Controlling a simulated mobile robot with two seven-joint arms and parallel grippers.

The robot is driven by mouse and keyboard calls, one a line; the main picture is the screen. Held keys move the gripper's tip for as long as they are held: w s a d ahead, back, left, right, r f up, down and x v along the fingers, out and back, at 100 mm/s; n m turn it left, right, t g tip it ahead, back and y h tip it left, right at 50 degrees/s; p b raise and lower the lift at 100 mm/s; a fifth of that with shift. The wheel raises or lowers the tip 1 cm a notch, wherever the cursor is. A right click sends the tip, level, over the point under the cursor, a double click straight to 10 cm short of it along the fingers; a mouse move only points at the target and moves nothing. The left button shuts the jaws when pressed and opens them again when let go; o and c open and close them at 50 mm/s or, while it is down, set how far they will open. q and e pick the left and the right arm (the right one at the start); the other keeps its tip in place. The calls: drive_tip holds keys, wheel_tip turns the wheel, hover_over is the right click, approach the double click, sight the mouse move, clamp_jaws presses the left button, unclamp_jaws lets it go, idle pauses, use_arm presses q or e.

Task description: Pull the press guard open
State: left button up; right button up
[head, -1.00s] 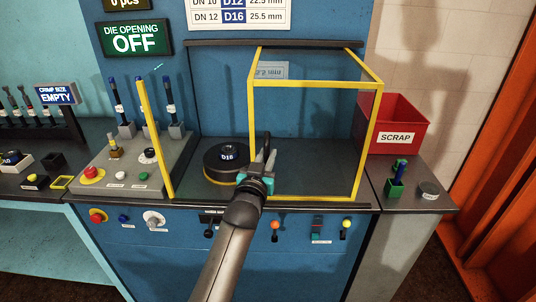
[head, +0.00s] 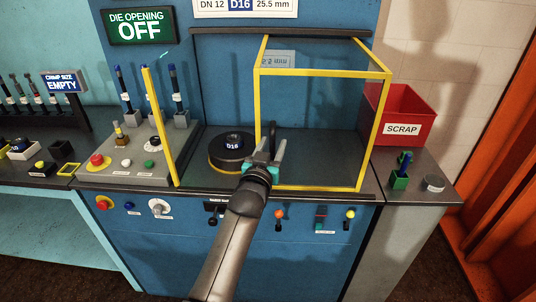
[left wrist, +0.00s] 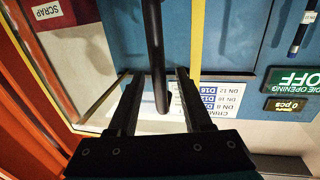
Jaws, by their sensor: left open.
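The press guard (head: 323,73) is a clear box with a yellow frame, standing over the right part of the press bed in the head view. A dark upright bar, seemingly its handle (left wrist: 157,60), runs between my left gripper's fingers in the left wrist view, with a gap on each side. My left gripper (head: 266,150) is open at the guard's lower left front edge. It also shows in the left wrist view (left wrist: 155,75). How deep the bar sits between the fingers is hard to tell. My right gripper is not in view.
A round black die labelled D16 (head: 230,155) sits left of the guard. A red scrap bin (head: 402,112) is at the right. Knobs and switches line the press front below.

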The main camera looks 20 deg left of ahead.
use_arm(q)
drive_tip(key=s+d+p, duration=0.1)
drive_tip(key=s, duration=1.4)
drive_tip(key=shift+d, duration=0.15)
drive_tip(key=s+d+f+m+g+h+b, duration=0.1)
drive_tip(key=s+d+f+g, duration=0.2)
drive_tip(key=f, duration=0.9)
drive_tip(key=s+f+g+h+b, duration=0.1)
drive_tip(key=s+f+g+b, duration=0.2)
drive_tip(key=f, duration=1)
drive_tip(key=s+d+f+m+g, duration=0.1)
drive_tip(key=s+d+f+g, duration=0.3)
drive_tip(key=f, duration=0.8)
drive_tip(key=s+a+f+g+b, duration=0.1)
drive_tip(key=s+a+f+g, duration=0.1)
drive_tip(key=s+f, duration=0.4)
drive_tip(key=s+a+f+m+g+b, duration=0.1)
drive_tip(key=s+f, duration=0.6)
drive_tip(key=s, duration=0.7)
drive_tip(key=s+a+f+g+b, duration=0.1)
drive_tip(key=s+a+f+g, duration=0.3)
drive_tip(key=s+f, duration=0.3)
drive_tip(key=s, duration=0.4)
drive_tip(key=shift+a, duration=0.35)
